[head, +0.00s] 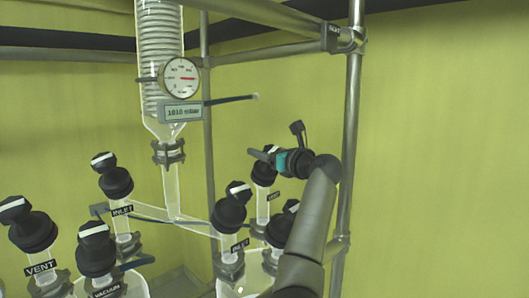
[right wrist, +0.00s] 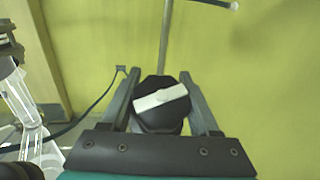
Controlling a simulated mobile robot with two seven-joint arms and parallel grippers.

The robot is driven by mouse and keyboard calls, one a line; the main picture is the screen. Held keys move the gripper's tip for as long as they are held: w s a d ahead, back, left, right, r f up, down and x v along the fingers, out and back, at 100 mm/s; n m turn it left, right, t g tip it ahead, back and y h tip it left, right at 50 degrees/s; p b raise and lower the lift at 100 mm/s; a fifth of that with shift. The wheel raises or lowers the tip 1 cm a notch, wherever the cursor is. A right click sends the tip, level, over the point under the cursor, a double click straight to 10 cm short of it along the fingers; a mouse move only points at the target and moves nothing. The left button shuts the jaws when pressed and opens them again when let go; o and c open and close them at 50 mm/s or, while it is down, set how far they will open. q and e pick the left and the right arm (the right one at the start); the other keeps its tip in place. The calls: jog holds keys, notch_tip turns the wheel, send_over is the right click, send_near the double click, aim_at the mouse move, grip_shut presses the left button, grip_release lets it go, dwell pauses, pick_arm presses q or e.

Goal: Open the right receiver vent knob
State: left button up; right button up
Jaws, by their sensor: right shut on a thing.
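The right receiver's vent knob is a black cap with a white bar, seen in the right wrist view (right wrist: 160,98) between my two fingers. The bar lies nearly crosswise, its right end tilted up. In the head view this knob (head: 264,174) is partly hidden behind my right gripper (head: 275,152), above a label that seems to read VENT. The right gripper also shows in the right wrist view (right wrist: 160,90), shut on the knob with a finger on each side. My left gripper is not in view.
Other black knobs with white bars stand nearby: INLET (head: 232,208) on the right receiver, and VENT (head: 30,228), VACUUM (head: 96,248) and INLET (head: 114,180) to the left. A glass condenser (head: 160,40) with a gauge (head: 181,78) and a metal post (head: 350,130) flank the gripper.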

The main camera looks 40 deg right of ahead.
jog(key=c, duration=0.6)
jog(key=n+y, duration=0.1)
jog(key=n+y+p, duration=0.1)
jog(key=n+y, duration=0.1)
jog(key=shift+a+n+y, duration=0.25)
jog(key=shift+n+y, duration=0.05)
jog(key=shift+y, duration=0.1)
jog(key=shift+a+n+g+y+p, duration=0.2)
jog(key=shift+n+g+y+p, duration=0.1)
jog(key=shift+n+y, duration=0.4)
jog(key=shift+a+n+g+y+p, duration=0.15)
jog(key=shift+n+g+y+p, duration=0.15)
jog(key=shift+n+y, duration=0.35)
jog(key=o, duration=1.4)
jog(key=shift+c, duration=0.2)
jog(key=shift+s+d+f+b, duration=0.1)
jog(key=shift+s+d+b, duration=0.15)
jog(key=shift+s, duration=0.35)
jog(key=b+v, duration=0.1)
jog(key=v, duration=0.5)
jog(key=shift+s+b, duration=0.15)
jog(key=shift+b, duration=0.25)
